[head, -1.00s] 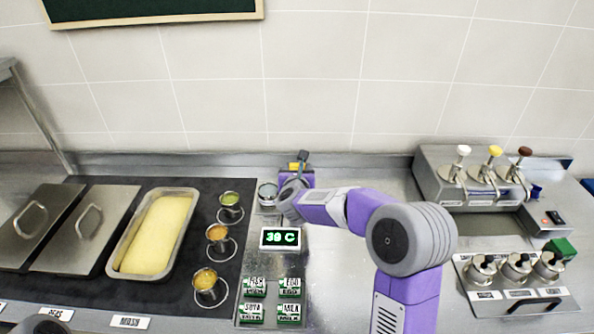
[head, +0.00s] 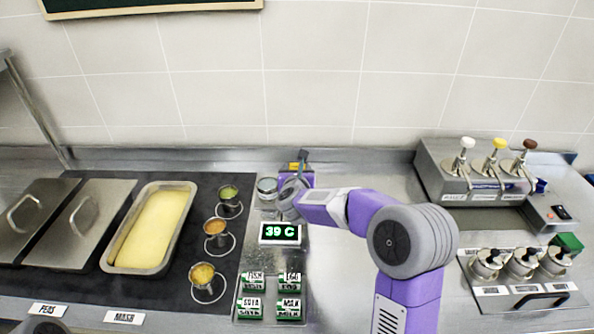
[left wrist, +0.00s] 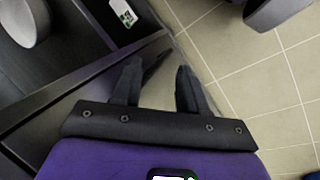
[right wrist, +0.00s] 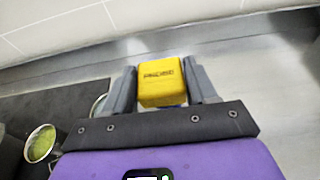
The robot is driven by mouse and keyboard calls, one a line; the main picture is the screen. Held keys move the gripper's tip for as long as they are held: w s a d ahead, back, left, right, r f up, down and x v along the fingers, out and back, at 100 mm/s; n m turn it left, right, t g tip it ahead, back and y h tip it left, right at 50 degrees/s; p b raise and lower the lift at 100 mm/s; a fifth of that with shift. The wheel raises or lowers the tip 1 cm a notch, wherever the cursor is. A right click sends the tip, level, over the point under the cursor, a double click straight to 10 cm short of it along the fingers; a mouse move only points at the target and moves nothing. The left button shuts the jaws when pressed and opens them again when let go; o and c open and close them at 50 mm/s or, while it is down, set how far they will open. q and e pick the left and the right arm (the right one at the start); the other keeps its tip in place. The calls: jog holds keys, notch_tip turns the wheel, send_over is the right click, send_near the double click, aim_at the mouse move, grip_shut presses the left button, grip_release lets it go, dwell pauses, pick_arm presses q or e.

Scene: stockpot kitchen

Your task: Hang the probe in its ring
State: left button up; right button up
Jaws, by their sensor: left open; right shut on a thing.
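The probe's yellow block (right wrist: 161,82), lettered on its face, sits between the fingers of my right gripper (right wrist: 163,88) in the right wrist view. The gripper is shut on it. In the head view the right gripper (head: 300,172) is at the back of the counter, mostly hidden by my own arm, with a bit of yellow showing. A metal ring or cup (head: 267,187) stands just left of it; I cannot tell whether the probe's tip is in it. A display (head: 280,233) reads 39 C.
Pans with lids and a yellow mash pan (head: 152,228) stand at left. Several small cups (head: 216,233) sit in rings on the dark mat. Labelled cartons (head: 270,295) are in front of the display. A pump dispenser (head: 470,172) and lidded jars (head: 522,262) are at right.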

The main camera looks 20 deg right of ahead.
jog(key=o, duration=1.2)
jog(key=shift+c, duration=0.2)
